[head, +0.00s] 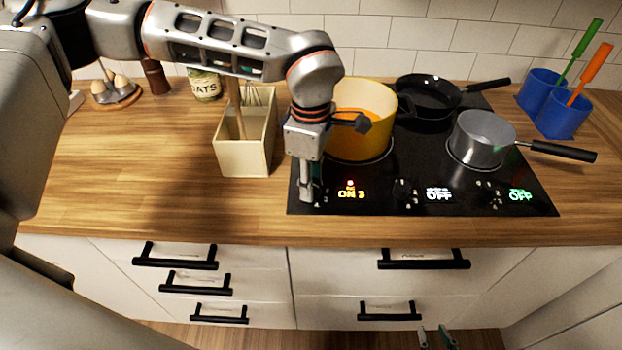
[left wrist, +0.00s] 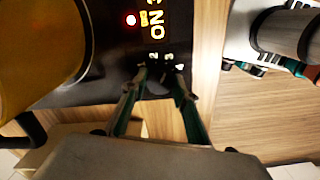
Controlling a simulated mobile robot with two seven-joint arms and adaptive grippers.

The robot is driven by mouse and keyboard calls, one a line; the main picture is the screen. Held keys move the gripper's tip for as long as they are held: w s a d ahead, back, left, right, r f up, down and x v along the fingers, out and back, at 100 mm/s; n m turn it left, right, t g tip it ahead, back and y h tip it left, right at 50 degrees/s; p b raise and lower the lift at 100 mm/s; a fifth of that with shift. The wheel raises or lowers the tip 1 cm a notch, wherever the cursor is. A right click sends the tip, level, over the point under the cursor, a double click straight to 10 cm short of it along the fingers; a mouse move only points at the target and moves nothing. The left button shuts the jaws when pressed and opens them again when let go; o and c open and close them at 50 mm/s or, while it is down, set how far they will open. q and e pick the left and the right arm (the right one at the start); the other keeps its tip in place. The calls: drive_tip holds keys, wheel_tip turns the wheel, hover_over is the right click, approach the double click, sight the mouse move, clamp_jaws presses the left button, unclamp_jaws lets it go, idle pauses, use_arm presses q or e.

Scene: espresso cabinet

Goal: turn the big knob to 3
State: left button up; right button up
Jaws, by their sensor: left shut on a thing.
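The black cooktop (head: 380,205) has a lit display (head: 351,193) at its front left that reads ON 3, with a red light above it. My left gripper (head: 308,194) points down at the cooktop's front left corner, just left of this display. In the left wrist view, my left gripper (left wrist: 161,72) has its fingers closed in around the dark knob there, among printed digits. The knob is mostly hidden by the fingers. My right gripper (head: 436,338) shows only its fingertips at the bottom edge, spread apart and empty.
A yellow pot (head: 362,138) stands behind the left display, close to my left wrist. A grey saucepan (head: 482,139) and a black pan (head: 428,98) stand on the other burners. A cream utensil box (head: 245,150) stands left of the cooktop. Two other displays read OFF.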

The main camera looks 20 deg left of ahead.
use_arm(q)
drive_tip(key=shift+w, duration=0.1)
idle(0.3)
drive_tip(key=o, duration=1.1)
drive_tip(key=shift+r, duration=0.15)
wheel_tip(320, 180, up, 12)
